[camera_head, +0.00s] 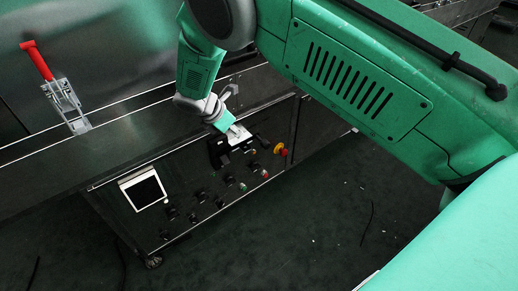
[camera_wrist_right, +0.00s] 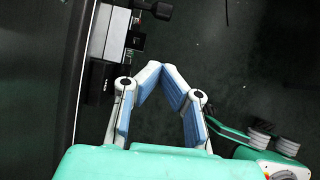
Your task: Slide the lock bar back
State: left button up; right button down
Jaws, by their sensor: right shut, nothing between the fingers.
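My right gripper (camera_head: 226,127) is at the front of the metal machine, and its fingers are hard to make out in the head view. In the right wrist view its blue-padded fingers (camera_wrist_right: 162,69) meet at the tips with nothing between them. The silver lock fitting (camera_head: 239,136), which appears to carry the lock bar, sits on the front panel right beside the gripper. The wrist view shows its silver block (camera_wrist_right: 115,25) and black knob (camera_wrist_right: 153,9) beyond the fingertips to the upper left, apart from them. My left gripper is not in view.
A red-handled toggle clamp (camera_head: 65,98) stands on the machine at left. The dark control panel (camera_head: 228,204) has a white-framed screen (camera_head: 144,190), several small knobs and a red-and-yellow button (camera_head: 280,149). My green arm covers the upper right. The dark floor (camera_head: 300,235) is mostly clear.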

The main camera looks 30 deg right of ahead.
jog(key=d+r+b+x, duration=0.1)
jog(key=b+x, duration=0.4)
jog(key=x, duration=0.8)
jog(key=shift+d+f, duration=0.25)
jog(key=shift+d, duration=0.2)
jog(key=shift+w, duration=0.15)
jog(key=d, duration=0.6)
jog(key=shift+w+d+p, duration=0.2)
jog(key=shift+d+p, duration=0.2)
jog(key=shift+p, duration=0.05)
